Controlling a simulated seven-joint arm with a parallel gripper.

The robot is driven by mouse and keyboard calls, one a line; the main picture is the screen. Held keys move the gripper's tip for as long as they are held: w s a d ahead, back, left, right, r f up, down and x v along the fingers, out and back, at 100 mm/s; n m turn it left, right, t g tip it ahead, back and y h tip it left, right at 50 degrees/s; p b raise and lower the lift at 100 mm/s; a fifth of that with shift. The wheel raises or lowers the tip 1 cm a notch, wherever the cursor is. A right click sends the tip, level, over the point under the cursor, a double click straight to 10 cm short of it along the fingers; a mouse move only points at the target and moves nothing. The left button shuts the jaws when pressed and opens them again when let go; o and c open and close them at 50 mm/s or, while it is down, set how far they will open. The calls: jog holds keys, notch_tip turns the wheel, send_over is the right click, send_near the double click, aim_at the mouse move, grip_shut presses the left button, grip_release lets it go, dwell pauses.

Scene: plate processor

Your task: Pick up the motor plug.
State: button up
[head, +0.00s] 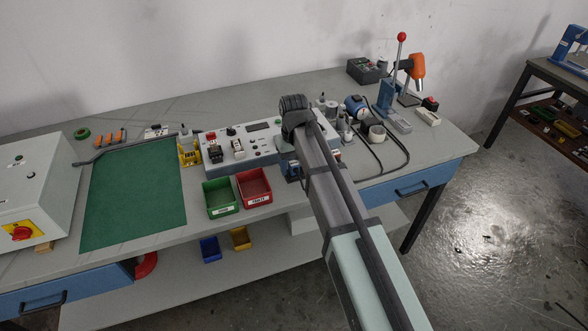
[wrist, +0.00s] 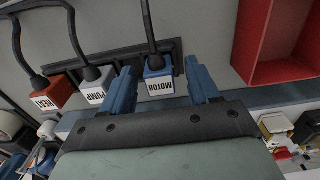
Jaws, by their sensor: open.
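The motor plug (wrist: 158,74) is blue with a white MOTOR label and a dark cable. In the wrist view it sits at the right end of a dark strip. My gripper (wrist: 160,68) is open, with one blue finger on each side of the motor plug and a visible gap on both sides. Whether the fingers are at the plug's depth I cannot tell. In the head view my arm hides the plug.
A grey PUMP plug (wrist: 97,84) and a red HEAT plug (wrist: 50,90) stand left of the motor plug, the PUMP plug close to my left finger. A red bin (head: 254,188) and a green bin (head: 221,196) stand at the bench front.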

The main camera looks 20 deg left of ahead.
jog(key=shift+f, duration=0.3)
jog(key=shift+c, duration=0.3)
jog(key=c, duration=1)
jog(key=shift+c, duration=0.2)
jog(key=shift+r, duration=0.1)
